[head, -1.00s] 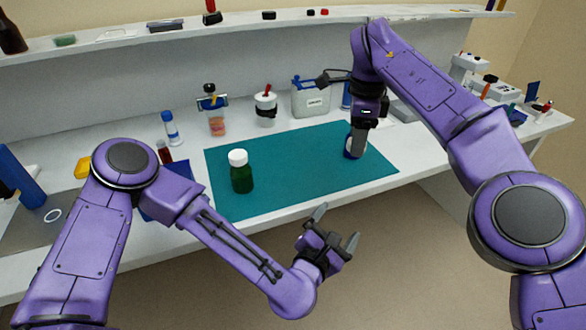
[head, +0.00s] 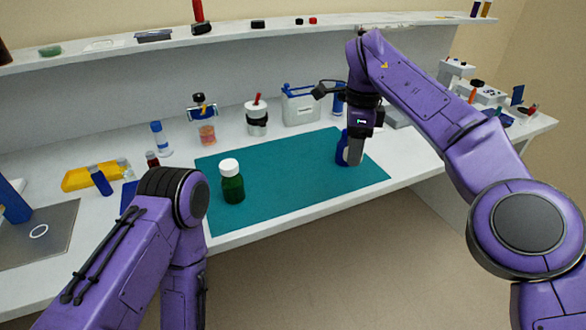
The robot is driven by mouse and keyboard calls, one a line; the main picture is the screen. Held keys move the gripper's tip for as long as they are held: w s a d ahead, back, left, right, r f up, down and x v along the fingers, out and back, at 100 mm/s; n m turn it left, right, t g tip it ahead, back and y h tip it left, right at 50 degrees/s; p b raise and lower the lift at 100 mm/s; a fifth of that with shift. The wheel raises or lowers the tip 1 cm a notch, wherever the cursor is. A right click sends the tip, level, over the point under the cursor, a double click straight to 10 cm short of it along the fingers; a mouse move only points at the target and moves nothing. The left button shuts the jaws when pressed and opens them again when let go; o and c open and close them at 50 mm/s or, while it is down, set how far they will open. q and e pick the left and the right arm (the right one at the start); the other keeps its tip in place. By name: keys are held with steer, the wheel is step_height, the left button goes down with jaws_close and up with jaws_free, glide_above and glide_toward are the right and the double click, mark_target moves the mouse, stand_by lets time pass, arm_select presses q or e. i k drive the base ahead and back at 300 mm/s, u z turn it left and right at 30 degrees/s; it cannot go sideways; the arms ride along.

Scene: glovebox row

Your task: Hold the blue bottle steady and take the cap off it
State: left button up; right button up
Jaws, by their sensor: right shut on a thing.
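The blue bottle (head: 342,149) stands near the right end of the teal mat (head: 285,180). My right gripper (head: 354,152) is around it from above and shut on it. The gripper fingers cover much of the bottle, and I cannot make out its cap. A whitish patch shows beside the finger. My left arm is at the lower left, bent downward, and its gripper is out of view.
A green bottle with a white cap (head: 232,181) stands on the left of the mat. Behind are a jar (head: 257,119), a grey caddy (head: 301,106) and a clear bottle (head: 205,128). A metal plate (head: 45,240) lies at left. The mat's middle is clear.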

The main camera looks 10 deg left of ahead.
mark_target(342, 144)
steer(key=z, duration=0.5)
steer(key=i, duration=0.4)
steer(key=u, duration=1.7)
